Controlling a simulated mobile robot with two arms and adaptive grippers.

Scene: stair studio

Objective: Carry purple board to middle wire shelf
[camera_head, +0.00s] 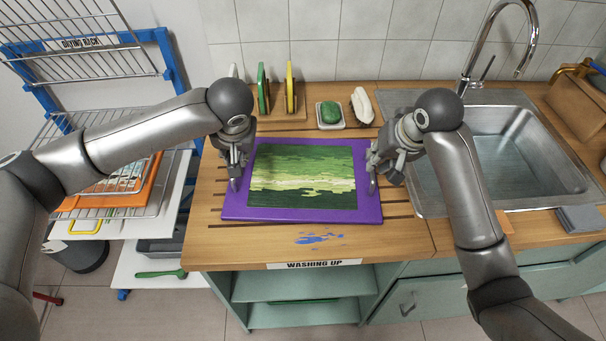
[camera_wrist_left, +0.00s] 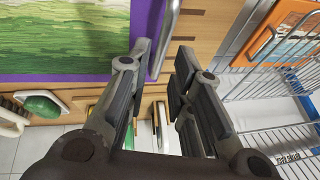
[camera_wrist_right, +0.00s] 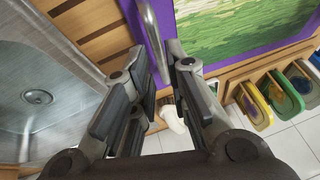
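The purple board (camera_head: 300,215), with a green landscape picture on it, lies flat on the wooden worktop (camera_head: 225,245). It has a metal bar handle at each side edge. My left gripper (camera_head: 236,178) is at its left edge; in the left wrist view the handle (camera_wrist_left: 168,35) passes between parted fingers. My right gripper (camera_head: 374,178) is at its right edge; the handle (camera_wrist_right: 155,40) runs between close fingers, and contact is unclear. The blue drying rack (camera_head: 40,95) at left has wire shelves: a tilted upper one (camera_head: 80,65) and a lower one (camera_head: 120,212) holding an orange board.
A sink with a tall faucet (camera_head: 530,30) is right of the board. Behind it stand small upright boards (camera_head: 290,88), a green soap (camera_head: 331,112) on a dish and a white object (camera_head: 361,105). Blue paint (camera_head: 320,238) marks the worktop front. My left arm crosses before the rack.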

